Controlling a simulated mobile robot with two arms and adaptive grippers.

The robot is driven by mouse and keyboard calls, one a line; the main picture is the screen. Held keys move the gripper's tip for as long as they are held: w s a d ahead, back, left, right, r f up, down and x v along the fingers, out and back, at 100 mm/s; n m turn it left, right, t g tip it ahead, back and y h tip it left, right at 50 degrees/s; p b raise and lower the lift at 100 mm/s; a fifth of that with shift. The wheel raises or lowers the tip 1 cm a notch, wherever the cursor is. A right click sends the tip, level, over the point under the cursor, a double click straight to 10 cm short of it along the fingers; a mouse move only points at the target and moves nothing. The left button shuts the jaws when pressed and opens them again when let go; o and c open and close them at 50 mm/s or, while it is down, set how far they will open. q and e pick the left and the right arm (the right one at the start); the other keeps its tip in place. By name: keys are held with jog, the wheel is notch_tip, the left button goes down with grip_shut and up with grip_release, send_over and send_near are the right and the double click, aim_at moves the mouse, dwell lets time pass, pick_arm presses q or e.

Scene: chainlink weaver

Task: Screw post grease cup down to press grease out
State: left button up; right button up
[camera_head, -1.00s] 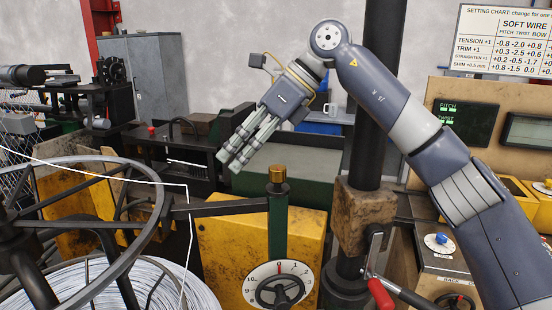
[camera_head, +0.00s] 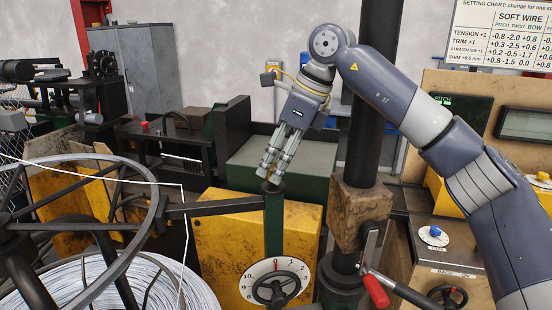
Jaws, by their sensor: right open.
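The brass grease cup (camera_head: 270,172) sits on top of the green post (camera_head: 273,225) in the middle of the head view. My right gripper (camera_head: 269,178) points down at the post top with its fingers at the cup. The fingers hide most of the cup, so I cannot tell whether they touch it. The gripper is open. My left gripper is not in view.
A yellow box (camera_head: 228,245) stands behind the post, with a white numbered dial (camera_head: 252,283) and handwheel in front. A dark column (camera_head: 366,140) with a red-handled lever (camera_head: 376,291) stands to the right. A wire reel (camera_head: 150,200) fills the left foreground.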

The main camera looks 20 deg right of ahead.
jog(key=shift+w+a+f, duration=0.1)
jog(key=shift+a+f, duration=0.05)
jog(key=shift+f, duration=0.25)
jog(key=c, duration=1.1)
jog(key=shift+o, duration=0.2)
